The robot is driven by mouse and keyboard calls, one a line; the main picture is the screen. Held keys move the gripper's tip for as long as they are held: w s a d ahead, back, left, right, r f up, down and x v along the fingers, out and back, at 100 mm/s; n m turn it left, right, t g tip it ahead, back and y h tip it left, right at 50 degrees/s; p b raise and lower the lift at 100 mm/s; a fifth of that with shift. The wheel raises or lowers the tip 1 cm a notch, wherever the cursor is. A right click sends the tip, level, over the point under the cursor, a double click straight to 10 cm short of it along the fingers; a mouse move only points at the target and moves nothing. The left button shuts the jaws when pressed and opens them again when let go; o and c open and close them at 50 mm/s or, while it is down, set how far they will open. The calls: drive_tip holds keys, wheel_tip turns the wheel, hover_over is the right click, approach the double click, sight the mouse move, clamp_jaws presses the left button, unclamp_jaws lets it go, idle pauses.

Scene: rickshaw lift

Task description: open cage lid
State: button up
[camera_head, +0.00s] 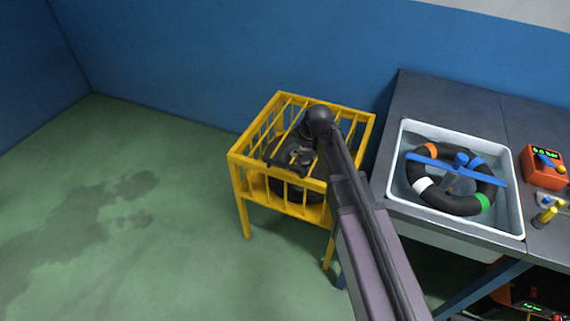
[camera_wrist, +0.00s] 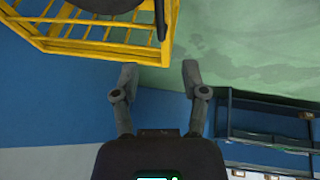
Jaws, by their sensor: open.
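The yellow cage (camera_head: 246,180) stands on the floor, left of the workbench. Its top has a yellow frame, with bars running across part of it; my arm covers much of it, so I cannot tell the lid apart clearly. A dark round tire (camera_head: 257,188) sits inside. My gripper (camera_head: 288,158) appears over the cage top in the head view. In the wrist view my gripper (camera_wrist: 160,72) is open, with nothing between its fingers. The yellow cage (camera_wrist: 70,45) lies beyond the fingertips at upper left there, apart from them.
The grey workbench (camera_head: 430,97) at right holds a white sink (camera_head: 398,190) with water and a tire ring (camera_head: 420,190). An orange gauge box (camera_head: 545,170) sits beside it. A blue wall (camera_head: 190,60) is behind the cage. Green floor (camera_head: 150,260) at left is clear.

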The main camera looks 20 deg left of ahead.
sight(286, 164)
drive_tip(key=shift+f, duration=0.15)
drive_tip(key=b+x, duration=1.2)
drive_tip(key=x, duration=0.1)
drive_tip(key=shift+a+f, duration=0.1)
drive_tip(key=shift+f, duration=0.15)
idle(0.5)
clamp_jaws()
idle(0.3)
